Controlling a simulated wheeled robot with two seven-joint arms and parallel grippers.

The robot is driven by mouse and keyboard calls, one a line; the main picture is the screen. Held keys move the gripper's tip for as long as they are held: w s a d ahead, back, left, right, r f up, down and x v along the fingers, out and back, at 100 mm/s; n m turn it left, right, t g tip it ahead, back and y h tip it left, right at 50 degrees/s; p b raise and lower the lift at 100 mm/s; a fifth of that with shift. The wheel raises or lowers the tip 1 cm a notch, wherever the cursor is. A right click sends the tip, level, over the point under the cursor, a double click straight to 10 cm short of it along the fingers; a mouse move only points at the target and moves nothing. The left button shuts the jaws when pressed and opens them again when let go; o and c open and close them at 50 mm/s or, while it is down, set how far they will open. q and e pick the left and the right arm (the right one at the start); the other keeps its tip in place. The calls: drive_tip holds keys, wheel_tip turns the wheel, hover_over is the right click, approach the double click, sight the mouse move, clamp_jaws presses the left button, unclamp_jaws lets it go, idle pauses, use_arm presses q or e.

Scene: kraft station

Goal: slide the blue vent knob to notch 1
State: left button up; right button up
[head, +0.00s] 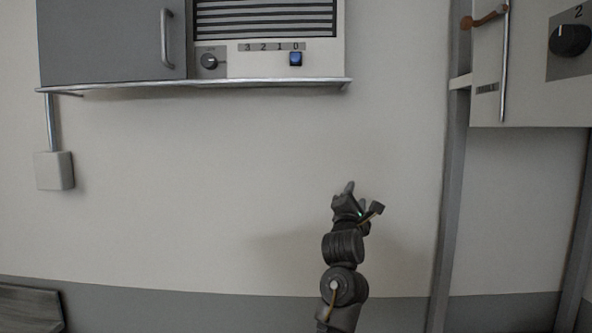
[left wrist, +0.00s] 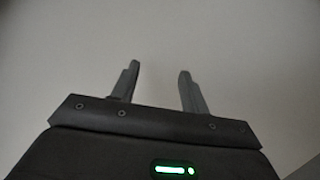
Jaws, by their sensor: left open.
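My left gripper (head: 354,187) is below and to the right of the knob, in front of the bare wall, touching nothing I can see. In the left wrist view its two fingers (left wrist: 158,85) stand apart with nothing between them. My right gripper is in neither view.
A metal shelf edge (head: 200,83) runs just below the vent panel. A white cabinet (head: 533,105) on grey posts stands at right. The wall between is clear.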

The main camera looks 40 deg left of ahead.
use_arm(q)
drive_tip(key=s+a+r+n+t+y, duration=0.1)
drive_tip(key=s+r+n+y, duration=0.1)
drive_tip(key=s+r+n, duration=0.45)
drive_tip(key=s+a+r+n+t+y, duration=0.1)
drive_tip(key=s+a+r+y, duration=0.15)
drive_tip(key=r, duration=0.75)
drive_tip(key=n+g+y, duration=0.1)
drive_tip(key=n+y, duration=0.4)
drive_tip(key=n, duration=0.3)
approach(295, 58)
drive_tip(key=shift+h, duration=0.45)
drive_tip(key=p+x, duration=0.4)
drive_tip(key=x, duration=0.1)
drive_tip(key=p+x, duration=0.2)
drive_tip(key=x, duration=0.1)
drive_tip(key=shift+s+r+p, duration=0.25)
drive_tip(key=shift+s+p, duration=0.05)
drive_tip(key=shift+p, duration=0.05)
drive_tip(key=shift+w+a+r+p, duration=0.2)
drive_tip(key=shift+w+r+p, duration=0.15)
drive_tip(key=shift+w, duration=0.1)
drive_tip(key=shift+c, duration=0.2)
clamp_jaws()
